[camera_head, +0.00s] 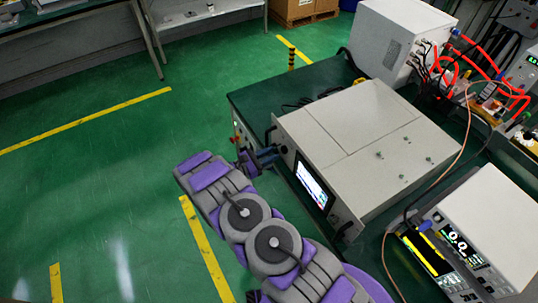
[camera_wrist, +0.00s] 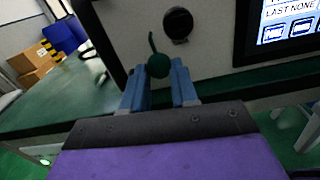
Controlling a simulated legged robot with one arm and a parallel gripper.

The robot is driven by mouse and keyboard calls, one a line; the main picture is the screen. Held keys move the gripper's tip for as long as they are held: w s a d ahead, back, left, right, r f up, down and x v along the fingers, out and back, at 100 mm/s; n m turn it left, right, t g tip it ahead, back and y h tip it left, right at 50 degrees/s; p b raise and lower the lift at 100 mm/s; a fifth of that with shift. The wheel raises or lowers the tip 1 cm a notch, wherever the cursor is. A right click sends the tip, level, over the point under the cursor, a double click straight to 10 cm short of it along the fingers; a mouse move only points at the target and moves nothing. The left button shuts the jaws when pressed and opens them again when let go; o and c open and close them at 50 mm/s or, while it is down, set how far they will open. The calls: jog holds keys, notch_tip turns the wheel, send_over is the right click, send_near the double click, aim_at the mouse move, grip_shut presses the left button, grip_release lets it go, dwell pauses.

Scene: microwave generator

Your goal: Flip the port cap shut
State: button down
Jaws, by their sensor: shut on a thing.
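In the head view, my gripper (camera_head: 264,156) is at the panel's left end, and the cap is too small to make out.
The lit screen (camera_wrist: 290,22) is right of the port. A dark handle (camera_head: 343,229) is at the panel's near end. A white box with red cables (camera_head: 393,40) stands behind, and a metering instrument (camera_head: 475,240) stands at right. Green floor at left is open.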

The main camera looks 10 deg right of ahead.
jog(key=shift+n, duration=0.3)
jog(key=s+r+n+p, duration=0.1)
jog(key=n, duration=0.5)
jog(key=s+r+n+p, duration=0.1)
jog(key=n, duration=0.5)
jog(key=s+r+n+p, duration=0.1)
jog(key=r+n+p, duration=0.1)
jog(key=n, duration=0.4)
jog(key=shift+d, duration=0.4)
jog(key=shift+n, duration=0.3)
jog(key=c, duration=1.2)
grip_release()
jog(key=shift+c, duration=0.2)
jog(key=shift+o, duration=0.5)
jog(key=shift+w+f, duration=0.15)
